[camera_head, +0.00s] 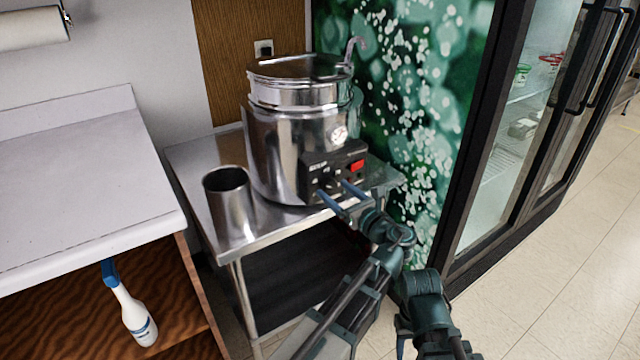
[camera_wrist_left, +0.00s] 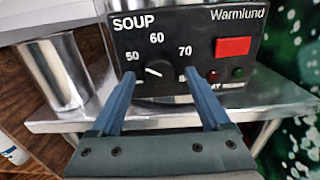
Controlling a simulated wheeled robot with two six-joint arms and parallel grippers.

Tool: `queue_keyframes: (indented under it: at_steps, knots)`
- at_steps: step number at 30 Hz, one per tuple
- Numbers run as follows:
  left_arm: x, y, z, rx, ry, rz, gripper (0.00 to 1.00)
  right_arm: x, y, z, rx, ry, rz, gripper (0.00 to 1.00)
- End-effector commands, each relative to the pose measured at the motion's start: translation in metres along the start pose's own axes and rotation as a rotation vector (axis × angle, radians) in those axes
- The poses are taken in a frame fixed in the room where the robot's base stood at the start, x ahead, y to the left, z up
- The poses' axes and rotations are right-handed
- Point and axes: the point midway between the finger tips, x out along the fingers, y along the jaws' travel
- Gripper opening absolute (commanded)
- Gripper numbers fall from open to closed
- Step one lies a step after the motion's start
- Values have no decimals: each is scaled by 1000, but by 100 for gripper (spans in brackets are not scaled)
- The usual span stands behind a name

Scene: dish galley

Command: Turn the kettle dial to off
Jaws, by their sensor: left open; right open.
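The kettle (camera_head: 285,150) is a shiny steel soup kettle with a black control box (camera_head: 318,164) on its front. Its dial (camera_wrist_left: 158,72) is a black knob with a white pointer line; in the left wrist view the line slants up and left, roughly toward the 50 mark. Marks 50, 60 and 70 are readable; a lower right mark is partly covered by a finger. My left gripper (camera_head: 332,189) is open in front of the box, its fingers on either side of the dial in the wrist view. I cannot tell whether they touch it.
A steel cup (camera_head: 232,205) stands left of the kettle on the steel table (camera_head: 275,226). A red switch (camera_wrist_left: 233,47) sits right of the dial. A ladle (camera_head: 355,48) leans from the kettle. A white counter (camera_head: 70,190) is at left, a glass-door fridge (camera_head: 490,170) at right.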

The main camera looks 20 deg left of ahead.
Motion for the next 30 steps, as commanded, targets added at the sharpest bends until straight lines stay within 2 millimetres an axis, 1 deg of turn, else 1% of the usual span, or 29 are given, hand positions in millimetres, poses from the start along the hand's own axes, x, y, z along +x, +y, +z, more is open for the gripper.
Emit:
queue_keyframes:
  at_steps: [2,10,11,12,14,15,17,18,24,30]
  knots:
    - [0,-3,0,0,0,-1,80,0,0,0,0,0,0,50]
    - [0,-3,0,0,0,-1,80,0,0,0,0,0,0,50]
    - [0,-3,0,0,0,-1,78,0,0,0,0,0,0,50]
    - [0,-3,0,0,0,-1,71,0,0,0,0,0,0,50]
    - [0,-3,0,0,0,-1,60,0,0,0,0,0,0,50]
    - [0,-3,0,0,0,-1,53,0,0,0,0,0,0,50]
    - [1,-3,0,0,0,-1,42,0,0,0,0,0,0,50]
    - [1,-3,0,0,0,-1,35,0,0,0,0,0,0,50]
    - [1,-3,0,0,0,-1,0,0,0,0,0,0,0,50]
    - [1,-3,0,-11,0,-1,0,0,0,0,0,0,0,50]
